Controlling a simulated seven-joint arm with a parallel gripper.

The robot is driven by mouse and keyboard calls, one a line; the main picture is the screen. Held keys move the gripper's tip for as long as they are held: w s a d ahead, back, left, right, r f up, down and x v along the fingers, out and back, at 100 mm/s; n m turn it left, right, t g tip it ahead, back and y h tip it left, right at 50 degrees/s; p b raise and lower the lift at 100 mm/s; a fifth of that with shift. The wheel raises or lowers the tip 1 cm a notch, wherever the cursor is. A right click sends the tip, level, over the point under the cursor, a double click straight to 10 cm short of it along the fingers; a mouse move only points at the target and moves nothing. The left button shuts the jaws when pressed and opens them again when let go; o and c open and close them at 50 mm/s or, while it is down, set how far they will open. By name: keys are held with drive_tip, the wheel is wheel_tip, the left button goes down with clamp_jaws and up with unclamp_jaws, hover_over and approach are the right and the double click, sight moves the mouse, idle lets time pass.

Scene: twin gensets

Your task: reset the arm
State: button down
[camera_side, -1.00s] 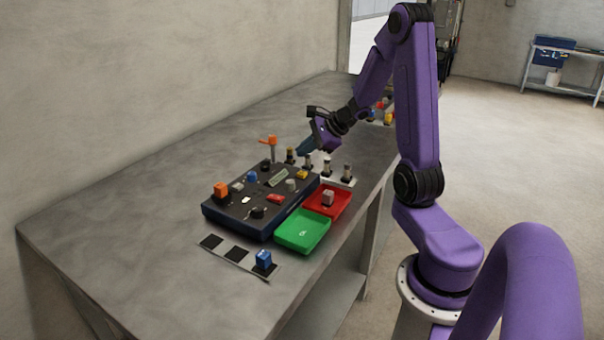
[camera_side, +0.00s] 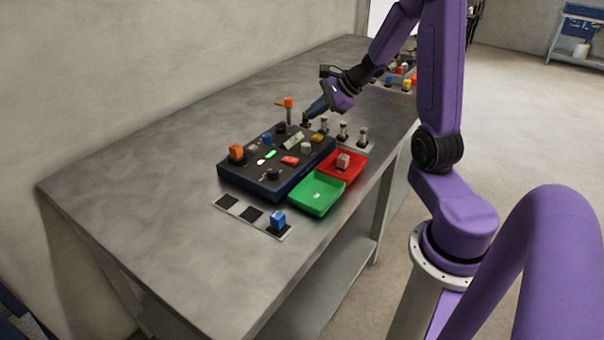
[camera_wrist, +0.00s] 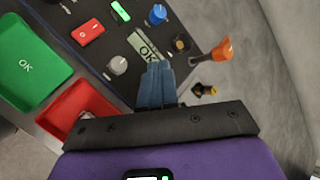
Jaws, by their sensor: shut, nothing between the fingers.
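My gripper (camera_side: 312,110) is shut and empty, held low near the far right corner of the dark blue control panel (camera_side: 268,188). In the wrist view, the shut blue-grey fingers (camera_wrist: 158,72) cover part of the panel's edge beside a small display (camera_wrist: 143,45) that reads OK. A row of several short posts stands by the panel's right end; one (camera_side: 324,126) is just right of the gripper. Whether the fingertips touch anything is not clear.
A lever with an orange handle (camera_side: 285,102) stands behind the panel, close to my gripper. A green tray (camera_side: 318,205) and a red tray (camera_side: 336,177) sit in front. A blue block (camera_side: 278,219) stands on a strip with dark squares. The table's left part is clear.

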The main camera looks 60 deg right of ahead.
drive_tip(key=s+a+r+n+g+y, duration=0.1)
drive_tip(key=s+a+n+g+y, duration=0.15)
drive_tip(key=s+a+n, duration=0.5)
drive_tip(key=s+a+n+g+y, duration=0.15)
drive_tip(key=a+n+g, duration=0.25)
drive_tip(key=a+n, duration=0.75)
drive_tip(key=s+a+n+g+h, duration=0.1)
drive_tip(key=s+a+n+h, duration=0.2)
drive_tip(key=s+n, duration=0.5)
drive_tip(key=s+a+n+g+h, duration=0.1)
drive_tip(key=s+a+n+h, duration=0.2)
drive_tip(key=s+n, duration=0.5)
drive_tip(key=shift+s+a+r+n, duration=0.3)
drive_tip(key=shift+s+a+n, duration=0.15)
drive_tip(key=shift+s, duration=0.5)
